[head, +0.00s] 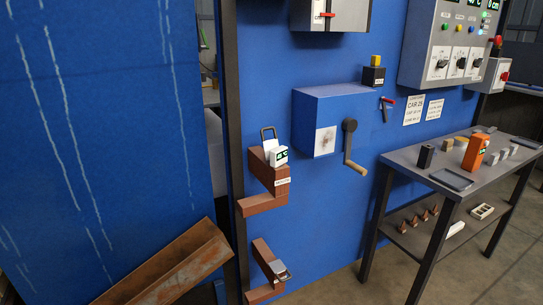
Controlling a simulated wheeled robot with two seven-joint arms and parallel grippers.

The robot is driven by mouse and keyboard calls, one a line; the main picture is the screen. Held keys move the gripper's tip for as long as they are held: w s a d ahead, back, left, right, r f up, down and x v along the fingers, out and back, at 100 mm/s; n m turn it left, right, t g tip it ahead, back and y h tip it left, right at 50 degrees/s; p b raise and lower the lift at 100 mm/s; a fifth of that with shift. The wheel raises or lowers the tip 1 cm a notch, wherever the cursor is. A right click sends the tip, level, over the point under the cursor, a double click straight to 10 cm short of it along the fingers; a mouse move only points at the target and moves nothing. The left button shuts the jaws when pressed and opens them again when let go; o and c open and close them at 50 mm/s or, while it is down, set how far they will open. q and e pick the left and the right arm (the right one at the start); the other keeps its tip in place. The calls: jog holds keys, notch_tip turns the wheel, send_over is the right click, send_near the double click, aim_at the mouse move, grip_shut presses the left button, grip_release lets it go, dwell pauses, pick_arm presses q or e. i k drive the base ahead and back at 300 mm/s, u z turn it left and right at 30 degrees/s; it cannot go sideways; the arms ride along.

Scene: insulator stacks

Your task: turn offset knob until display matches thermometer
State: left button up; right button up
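A grey control panel (449,20) hangs on the blue wall at the upper right. It carries a row of black knobs, with one at the left (441,64), one in the middle (461,62) and one at the right. Their labels are too small to read. Green lit displays (493,4) sit at its top edge, partly cut off by the frame. A white device with a small green display (281,155) sits on a brown bracket; its reading looks like degrees but is unclear. An orange handheld device (475,152) stands on the table. Neither of my grippers is in view.
A grey table (412,165) with blocks and trays stands at the right. A blue box (312,108) with a crank (349,145) juts from the wall. A rusty beam (185,262) leans at the lower left. Floor shows at the lower right.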

aim_at(460, 63)
jog(key=u, duration=1)
jog(key=k, duration=1.25)
jog(key=z, duration=1.55)
jog(key=i, duration=1.35)
jog(key=z, duration=0.6)
jog(key=i, duration=0.95)
jog(key=u, duration=0.85)
jog(key=i, duration=0.65)
jog(key=u, duration=0.55)
